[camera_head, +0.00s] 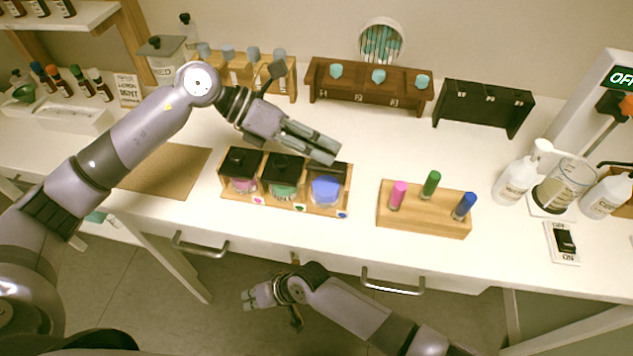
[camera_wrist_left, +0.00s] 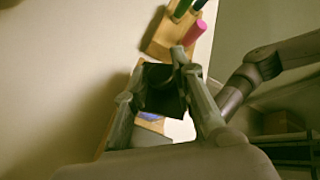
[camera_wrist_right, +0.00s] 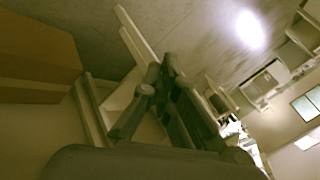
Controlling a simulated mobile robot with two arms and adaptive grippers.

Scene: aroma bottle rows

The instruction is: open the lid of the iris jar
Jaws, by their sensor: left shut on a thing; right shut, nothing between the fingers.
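The jar with blue-violet contents (camera_head: 326,188) is at the right end; I cannot read the name iris on any jar. My left gripper (camera_head: 325,151) is above that jar, shut on a dark square lid (camera_wrist_left: 162,88). In the left wrist view, blue-violet contents (camera_wrist_left: 151,117) show just beyond the lid. I cannot tell whether the lid is fully clear of the jar. The pink jar (camera_head: 241,183) and green jar (camera_head: 283,188) have dark lids on. My right gripper (camera_head: 249,299) is shut and empty, low in front of the table.
A wooden block (camera_head: 424,219) with pink, green and blue capped vials stands right of the jars. A brown mat (camera_head: 163,172) lies to the left. Behind are a dark wooden rack (camera_head: 350,91) and a black rack (camera_head: 483,108). The white table is clear between them.

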